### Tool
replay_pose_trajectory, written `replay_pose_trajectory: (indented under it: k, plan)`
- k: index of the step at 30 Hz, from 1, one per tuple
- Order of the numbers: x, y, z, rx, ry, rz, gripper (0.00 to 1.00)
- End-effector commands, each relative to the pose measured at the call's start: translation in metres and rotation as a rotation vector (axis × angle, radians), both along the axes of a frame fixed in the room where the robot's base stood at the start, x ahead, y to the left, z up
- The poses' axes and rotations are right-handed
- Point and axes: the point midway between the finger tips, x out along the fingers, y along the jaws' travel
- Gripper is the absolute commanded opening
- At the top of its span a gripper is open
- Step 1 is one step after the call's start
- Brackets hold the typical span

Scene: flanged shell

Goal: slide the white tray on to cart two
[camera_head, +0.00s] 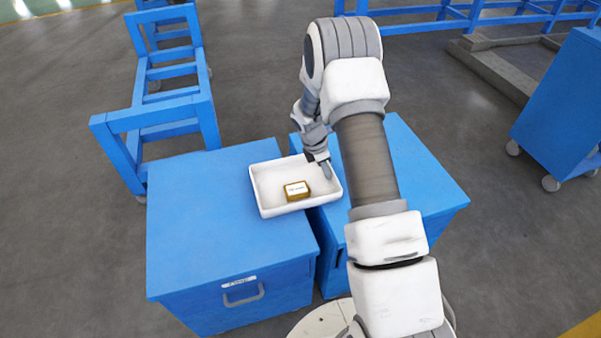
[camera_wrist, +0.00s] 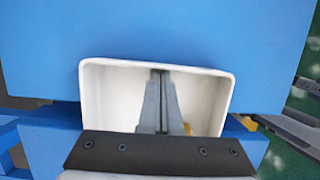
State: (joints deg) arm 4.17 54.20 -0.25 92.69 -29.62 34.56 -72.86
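The white tray (camera_head: 262,200) bridges the two blue carts, mostly on the left cart (camera_head: 190,220), its right end over the right cart (camera_head: 425,180). The left cart's front label (camera_head: 239,282) is too small to read surely. A small brown box with a white label (camera_head: 297,190) lies in the tray. My gripper (camera_head: 327,172) points down into the tray near its right wall. In the wrist view, its fingers (camera_wrist: 160,75) are together inside the tray (camera_wrist: 205,98), with nothing visible between them. I cannot tell whether they touch the wall. The box is mostly hidden there.
A narrow gap separates the carts. The left cart's top is clear left of the tray. A blue frame trolley (camera_head: 150,120) stands behind it. Another blue wheeled cabinet (camera_head: 565,105) stands far right. My arm hides part of the right cart.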

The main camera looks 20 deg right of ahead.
Motion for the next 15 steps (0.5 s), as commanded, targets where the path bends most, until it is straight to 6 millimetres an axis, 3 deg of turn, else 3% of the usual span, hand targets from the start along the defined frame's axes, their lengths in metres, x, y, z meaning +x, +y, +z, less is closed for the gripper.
replay_pose_trajectory:
  k: [1,15]
  plan:
    - [0.000,-0.018,0.002,-0.002,-0.001,-0.009,0.00]
    - [0.007,-0.148,0.001,-0.003,-0.002,-0.009,0.00]
